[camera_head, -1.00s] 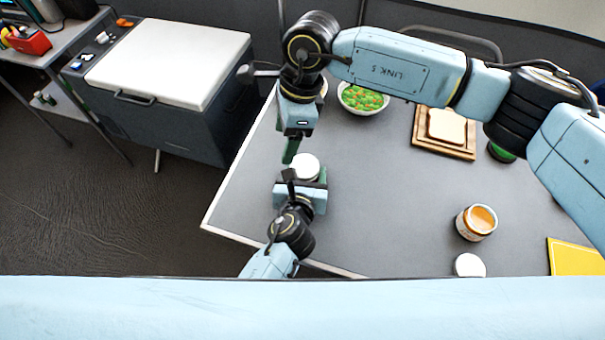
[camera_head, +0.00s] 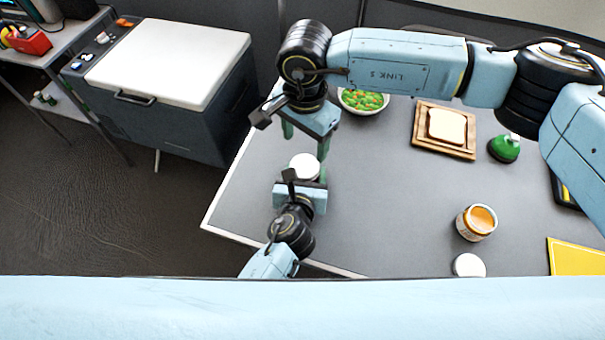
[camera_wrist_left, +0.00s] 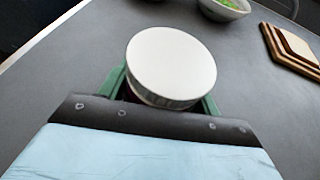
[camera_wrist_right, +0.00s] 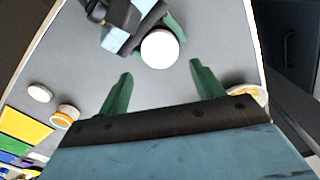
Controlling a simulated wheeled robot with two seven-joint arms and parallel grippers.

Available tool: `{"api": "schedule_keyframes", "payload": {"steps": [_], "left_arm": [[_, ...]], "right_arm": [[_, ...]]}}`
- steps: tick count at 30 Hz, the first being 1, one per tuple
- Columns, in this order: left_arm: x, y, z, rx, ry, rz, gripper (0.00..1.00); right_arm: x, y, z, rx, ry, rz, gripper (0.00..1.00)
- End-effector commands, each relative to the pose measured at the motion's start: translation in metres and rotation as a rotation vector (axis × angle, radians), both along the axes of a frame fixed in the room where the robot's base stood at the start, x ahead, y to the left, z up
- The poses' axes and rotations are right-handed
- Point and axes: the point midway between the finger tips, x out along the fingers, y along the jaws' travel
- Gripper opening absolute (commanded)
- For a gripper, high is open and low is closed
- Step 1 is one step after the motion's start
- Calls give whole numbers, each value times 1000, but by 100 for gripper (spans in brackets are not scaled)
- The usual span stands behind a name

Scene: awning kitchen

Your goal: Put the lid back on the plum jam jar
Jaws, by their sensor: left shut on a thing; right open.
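A round white lid (camera_head: 304,166) sits on top of the jar held in my left gripper (camera_head: 303,180). In the left wrist view the lid (camera_wrist_left: 171,65) looks level and covers nearly all of the jar; only a dark sliver of the jar (camera_wrist_left: 131,94) shows below its rim. The left gripper's green fingers are shut on the jar from both sides, near the table's left front part. My right gripper (camera_head: 306,141) is open and empty, just beyond and above the lid. In the right wrist view the lid (camera_wrist_right: 160,48) lies ahead of its open fingers (camera_wrist_right: 160,70), apart from them.
An open jar with orange contents (camera_head: 477,222) and a second white lid (camera_head: 469,265) stand to the right. A salad bowl (camera_head: 362,101), bread on a board (camera_head: 474,150), a green-topped object (camera_head: 504,149) and a yellow mat (camera_head: 575,257) surround clear table.

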Motion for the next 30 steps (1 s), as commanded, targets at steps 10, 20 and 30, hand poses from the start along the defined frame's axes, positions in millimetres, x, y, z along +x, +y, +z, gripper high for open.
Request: {"api": "schedule_keyframes", "payload": {"steps": [10,20,30], "left_arm": [[0,0,0,0,0,0,0],[0,0,0,0,0,0,0],[0,0,0,0,0,0,0]], "right_arm": [[-1,0,-52,-1,3,-2,66],[0,0,-76,1,1,-1,66],[0,0,-76,1,1,-1,53]]}}
